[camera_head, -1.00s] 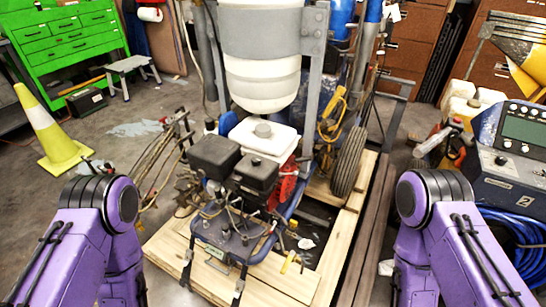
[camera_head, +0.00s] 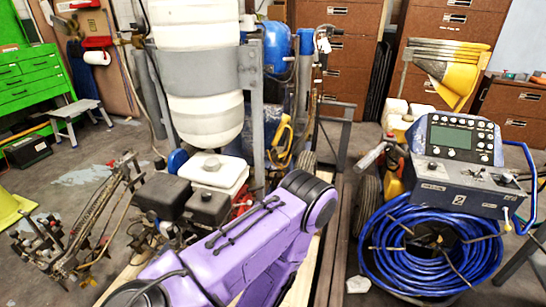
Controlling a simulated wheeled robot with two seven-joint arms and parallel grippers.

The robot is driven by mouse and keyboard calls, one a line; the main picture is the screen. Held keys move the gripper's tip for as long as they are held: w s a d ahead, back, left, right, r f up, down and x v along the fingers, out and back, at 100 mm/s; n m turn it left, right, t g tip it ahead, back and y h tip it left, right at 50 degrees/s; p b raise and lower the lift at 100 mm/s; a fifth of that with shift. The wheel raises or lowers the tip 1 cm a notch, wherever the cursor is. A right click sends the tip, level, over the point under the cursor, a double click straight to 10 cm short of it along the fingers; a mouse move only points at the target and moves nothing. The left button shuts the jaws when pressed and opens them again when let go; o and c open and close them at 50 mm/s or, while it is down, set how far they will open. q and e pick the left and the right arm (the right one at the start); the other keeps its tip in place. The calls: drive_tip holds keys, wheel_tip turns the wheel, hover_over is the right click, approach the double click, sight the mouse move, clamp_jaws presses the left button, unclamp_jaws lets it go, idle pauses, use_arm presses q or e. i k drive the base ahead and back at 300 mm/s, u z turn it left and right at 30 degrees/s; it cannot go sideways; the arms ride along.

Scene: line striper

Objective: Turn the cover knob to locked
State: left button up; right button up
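The line striper stands at centre left, with a large white tank (camera_head: 197,75) above a small engine. The engine has a white fuel tank (camera_head: 215,172) with a grey cap and two black box-shaped covers, one at the left (camera_head: 163,196) and one in front (camera_head: 207,209). I cannot make out a cover knob or its setting. A purple link of my arm crosses in front of the engine and hides its lower parts. Neither of my grippers shows.
A control console (camera_head: 459,170) with a screen and knobs stands at the right, above a coiled blue hose (camera_head: 430,245). A grey step stool (camera_head: 80,121) and green cabinet (camera_head: 35,85) are at the left. Open floor lies between stool and machine.

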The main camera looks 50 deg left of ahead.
sight(206, 196)
drive_tip(key=z, duration=0.8)
drive_tip(key=k, duration=0.7)
drive_tip(key=u, duration=1.05)
